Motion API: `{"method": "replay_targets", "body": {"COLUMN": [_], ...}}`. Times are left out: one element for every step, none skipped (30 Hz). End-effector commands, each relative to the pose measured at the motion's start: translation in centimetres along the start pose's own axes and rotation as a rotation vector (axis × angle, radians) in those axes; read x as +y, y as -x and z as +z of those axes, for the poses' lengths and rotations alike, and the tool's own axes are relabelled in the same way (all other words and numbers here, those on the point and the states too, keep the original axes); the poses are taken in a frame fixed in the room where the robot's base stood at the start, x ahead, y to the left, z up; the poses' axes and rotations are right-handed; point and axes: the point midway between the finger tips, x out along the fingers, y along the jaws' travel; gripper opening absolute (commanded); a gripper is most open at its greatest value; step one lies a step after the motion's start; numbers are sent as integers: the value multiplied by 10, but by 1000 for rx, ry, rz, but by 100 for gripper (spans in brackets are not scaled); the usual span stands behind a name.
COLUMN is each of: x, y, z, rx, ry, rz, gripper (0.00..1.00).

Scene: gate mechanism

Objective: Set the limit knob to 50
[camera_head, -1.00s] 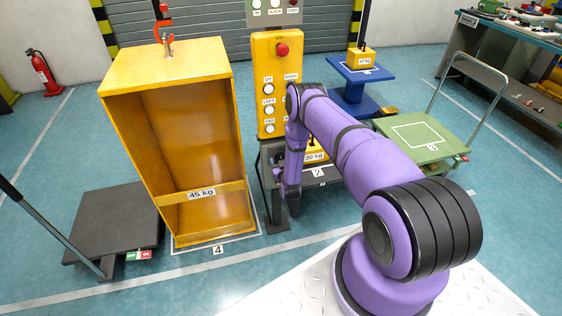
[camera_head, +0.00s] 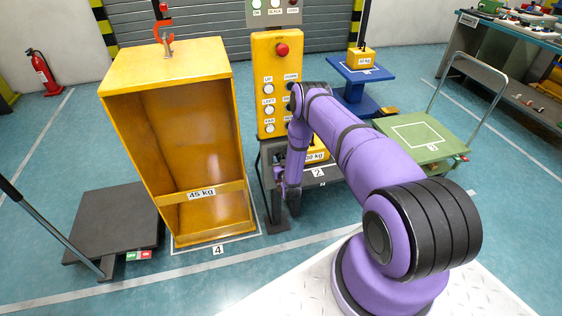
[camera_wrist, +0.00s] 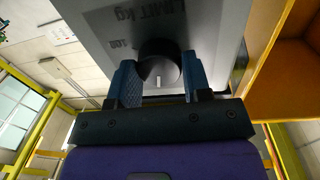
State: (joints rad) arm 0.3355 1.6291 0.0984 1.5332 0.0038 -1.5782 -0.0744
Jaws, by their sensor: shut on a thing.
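The limit knob (camera_wrist: 160,62) is a round black knob on a grey panel in the wrist view. A short white mark shows on it, toward the lower edge of the picture. The panel (camera_wrist: 215,25) reads "LIMIT kg", with "100" printed to the left of the knob; no 50 can be read. My gripper (camera_wrist: 160,78) is shut on the knob, one blue finger at each side. In the head view my purple arm reaches down below the yellow control box; the knob cannot be made out there.
The yellow control box (camera_head: 265,75) with push buttons and a red button stands above my wrist. A tall yellow open-fronted crate (camera_head: 202,193) marked 45 kg stands close left. A green cart (camera_head: 420,136) and a blue stand (camera_head: 360,72) are to the right.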

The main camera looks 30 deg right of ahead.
Motion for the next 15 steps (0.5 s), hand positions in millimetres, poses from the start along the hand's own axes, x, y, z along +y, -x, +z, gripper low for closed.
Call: {"method": "replay_targets", "body": {"x": [1,1,2,1,1,1,2,2,2,2,2,2,2,2,2], "y": [0,0,0,0,0,0,0,0,0,0,0,0,0,0,0], "z": [0,0,0,-1,-1,-1,-1,-1,-1,-1,-1,-1,-1,-1,-1], "rx": [-2,-4,-6,-8,-10,-13,-15,-16,-19,-20,-22,-24,-26,-27,-30], "ry": [-41,-69,-107,-135,-164,-202,-231,-259,-298,-326,-354,-392,-421,-449,-488], "rz": [1,1,1,1,0,-1,-1,-1,-1,-2,-3,-3,-3,-3,-4], "gripper": [21,21,21,21,21,21,21,21,21,21,21,21,21,21,21]}}
